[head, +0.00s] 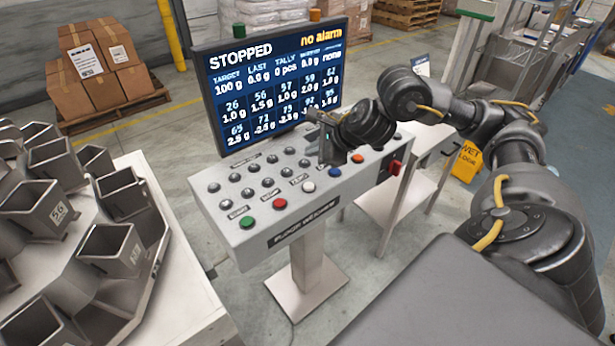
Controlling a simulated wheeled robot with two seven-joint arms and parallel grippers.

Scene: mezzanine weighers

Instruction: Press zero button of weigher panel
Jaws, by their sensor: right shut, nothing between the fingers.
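The weigher panel (262,240) is a light grey pedestal box with a sloped top. Along its front edge are a green button (247,222), a red button (279,203), a white button (308,187), a blue button (334,172) and an orange button (357,158). Rows of small dark buttons lie behind them. The labels are too small to tell which is zero. My right gripper (331,158) is shut and empty, over the panel just behind the blue button. It hides part of the panel top; contact cannot be told. My left gripper is out of view.
A screen (228,127) behind the panel reads "STOPPED" and "no alarm". Weigher buckets (105,250) stand at the left. A red switch (396,168) is on the panel's right end. A yellow wet-floor sign (467,160) and boxes on a pallet (100,60) stand farther off.

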